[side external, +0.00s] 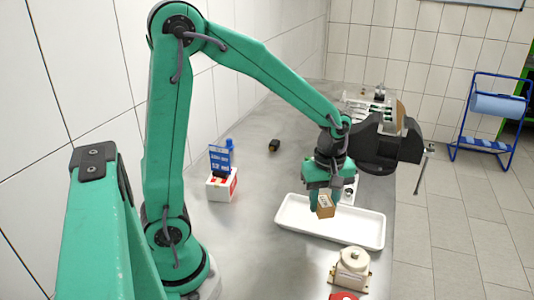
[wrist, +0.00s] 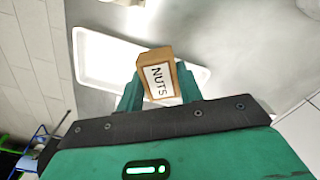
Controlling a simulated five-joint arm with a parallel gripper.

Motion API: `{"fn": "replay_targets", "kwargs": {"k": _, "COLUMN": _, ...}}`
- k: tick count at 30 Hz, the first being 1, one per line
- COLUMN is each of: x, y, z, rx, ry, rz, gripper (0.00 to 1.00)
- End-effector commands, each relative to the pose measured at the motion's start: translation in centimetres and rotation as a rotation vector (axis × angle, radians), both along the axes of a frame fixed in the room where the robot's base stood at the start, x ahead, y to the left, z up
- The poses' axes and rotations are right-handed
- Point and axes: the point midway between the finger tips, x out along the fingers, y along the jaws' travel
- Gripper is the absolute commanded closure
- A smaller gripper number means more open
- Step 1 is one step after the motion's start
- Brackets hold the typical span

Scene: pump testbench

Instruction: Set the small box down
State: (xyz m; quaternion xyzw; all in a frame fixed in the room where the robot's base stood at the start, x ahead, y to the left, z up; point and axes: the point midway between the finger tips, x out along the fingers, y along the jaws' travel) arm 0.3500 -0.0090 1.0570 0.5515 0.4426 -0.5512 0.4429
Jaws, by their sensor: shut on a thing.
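The small box (side external: 325,206) is brown cardboard. In the wrist view the small box (wrist: 158,77) shows a white label reading "NUTS". My gripper (side external: 322,200) is shut on it, with one green finger on each side in the wrist view (wrist: 160,88). In the side external view the box is over the white tray (side external: 290,222). The tray also shows behind the box in the wrist view (wrist: 88,62). I cannot tell for certain whether the box's underside touches the tray.
A black vise (side external: 380,148) stands behind the tray at the right. A cream pump-like part (side external: 353,264) and a red object (side external: 343,296) are in front of it. A white box (side external: 221,187) with blue packs stands at left. Bare bench (side external: 265,185) lies between.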

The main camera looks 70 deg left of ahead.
Motion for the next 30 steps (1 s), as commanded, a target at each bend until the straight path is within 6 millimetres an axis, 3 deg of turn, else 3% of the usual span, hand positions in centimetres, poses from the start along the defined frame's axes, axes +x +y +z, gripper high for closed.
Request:
{"fn": "replay_targets", "kwargs": {"k": 6, "x": 2.3, "y": 5.4, "z": 0.0, "rx": 0.0, "ry": 0.002, "rz": 0.223, "gripper": 0.87}}
{"fn": "replay_targets", "kwargs": {"k": 15, "x": 4.0, "y": 13.4, "z": -0.1, "rx": 0.0, "ry": 0.001, "rz": 0.521, "gripper": 0.87}}
{"fn": "replay_targets", "kwargs": {"k": 24, "x": 3.8, "y": 21.9, "z": -0.5, "rx": 0.0, "ry": 0.001, "rz": 0.811, "gripper": 0.87}}
{"fn": "replay_targets", "kwargs": {"k": 30, "x": 3.1, "y": 25.9, "z": -0.7, "rx": 0.0, "ry": 0.001, "rz": 0.946, "gripper": 0.87}}
